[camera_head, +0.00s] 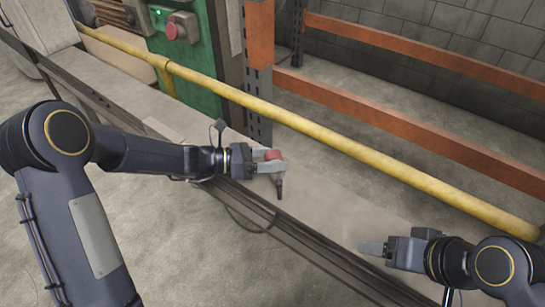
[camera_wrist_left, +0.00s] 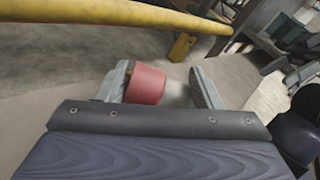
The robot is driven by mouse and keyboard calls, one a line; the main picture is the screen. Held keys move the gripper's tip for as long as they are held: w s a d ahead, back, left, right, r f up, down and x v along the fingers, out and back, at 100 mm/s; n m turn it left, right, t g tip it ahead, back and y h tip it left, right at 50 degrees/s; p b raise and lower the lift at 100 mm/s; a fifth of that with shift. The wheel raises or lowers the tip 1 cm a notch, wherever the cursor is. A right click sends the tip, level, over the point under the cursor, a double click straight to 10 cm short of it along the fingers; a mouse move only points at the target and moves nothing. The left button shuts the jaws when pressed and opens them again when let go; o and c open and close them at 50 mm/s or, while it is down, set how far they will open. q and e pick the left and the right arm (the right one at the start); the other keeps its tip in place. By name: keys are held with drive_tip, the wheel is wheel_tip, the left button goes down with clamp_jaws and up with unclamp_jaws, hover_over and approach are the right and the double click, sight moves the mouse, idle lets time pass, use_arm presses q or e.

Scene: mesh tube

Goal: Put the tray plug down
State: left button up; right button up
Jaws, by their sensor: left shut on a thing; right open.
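My left gripper (camera_head: 272,167) is shut on a small plug with a red body (camera_head: 273,155), which I take to be the tray plug. It is held above the pale ledge, and a dark tip points down below the fingers. In the left wrist view the red body (camera_wrist_left: 146,83) sits between the fingers, against the left one; its far side is hidden. My right gripper (camera_head: 374,248) is open and empty at the lower right, over the ledge; only one finger shows clearly.
A yellow rail (camera_head: 300,123) runs diagonally behind the grippers. The pale ledge (camera_head: 325,205) below them looks clear, with a dark metal rail (camera_head: 290,240) along its front. A green cabinet (camera_head: 178,50) and orange rack beams (camera_head: 400,125) stand behind.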

use_arm(q)
drive_tip(key=shift+f, duration=0.2)
drive_tip(key=o, duration=1.2)
drive_tip(key=shift+c, duration=0.2)
drive_tip(key=shift+r, duration=0.1)
drive_tip(key=shift+r, duration=0.35)
drive_tip(key=p+v, duration=0.1)
drive_tip(key=v, duration=0.4)
drive_tip(key=p+v, duration=0.1)
drive_tip(key=v, duration=0.4)
drive_tip(key=shift+a+r, duration=0.25)
drive_tip(key=shift+a, duration=0.05)
drive_tip(key=shift+s+a, duration=0.15)
drive_tip(key=shift+a, duration=0.55)
